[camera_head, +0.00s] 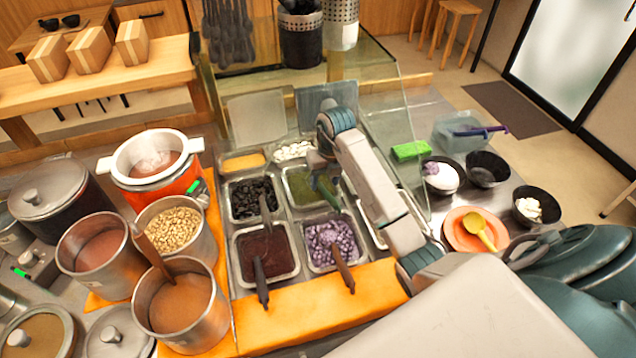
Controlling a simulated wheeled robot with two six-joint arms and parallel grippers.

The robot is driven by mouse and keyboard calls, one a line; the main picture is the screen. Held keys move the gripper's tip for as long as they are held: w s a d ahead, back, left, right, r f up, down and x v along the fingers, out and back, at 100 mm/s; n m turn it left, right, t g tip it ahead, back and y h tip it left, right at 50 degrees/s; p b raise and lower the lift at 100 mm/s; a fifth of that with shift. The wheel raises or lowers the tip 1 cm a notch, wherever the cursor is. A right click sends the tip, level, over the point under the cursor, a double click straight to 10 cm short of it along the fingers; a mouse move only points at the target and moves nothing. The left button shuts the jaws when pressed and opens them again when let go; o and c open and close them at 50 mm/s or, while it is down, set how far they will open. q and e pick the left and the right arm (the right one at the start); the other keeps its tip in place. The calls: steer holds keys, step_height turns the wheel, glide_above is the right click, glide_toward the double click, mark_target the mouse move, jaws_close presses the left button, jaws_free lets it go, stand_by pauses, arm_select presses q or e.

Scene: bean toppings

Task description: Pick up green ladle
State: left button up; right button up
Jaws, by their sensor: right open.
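My right arm reaches in from the lower right over the topping pans. Its gripper (322,178) is open, above the pan of green topping (299,188), with its fingers pointing down. A dark green handle-like shape (329,191) shows at the fingers; it looks like the green ladle, leaning in that pan. The wrist hides part of it, and I cannot tell whether the fingers touch it. My left gripper is not in view.
Nearby pans hold black topping (250,199), dark red paste (266,253) and purple cubes (331,243), with dark and brown handles sticking out. A glass guard (390,100) stands behind. Pots (182,306) crowd the left. Bowls (487,168) and an orange plate (460,240) stand right.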

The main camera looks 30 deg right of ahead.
mark_target(332, 198)
steer(key=shift+s+d+r+g, duration=0.2)
steer(key=shift+d+g, duration=0.1)
steer(key=shift+d, duration=0.3)
steer(key=shift+d+h, duration=0.15)
steer(key=shift+h, duration=0.15)
step_height(332, 198, down, 5)
steer(key=b, duration=0.5)
steer(key=shift+s+f+b, duration=0.1)
steer(key=shift+f+b, duration=0.1)
steer(key=shift+b, duration=0.15)
steer(key=shift+f+b, duration=0.4)
steer(key=shift+f, duration=0.2)
steer(key=shift+s+d+f, duration=0.1)
steer(key=shift+s+f, duration=0.1)
steer(key=shift+f, duration=0.1)
step_height(332, 198, down, 2)
steer(key=shift+d+f+p, duration=0.1)
steer(key=shift+f+p, duration=0.05)
steer(key=shift+p, duration=0.8)
steer(key=shift+f, duration=0.5)
jaws_close()
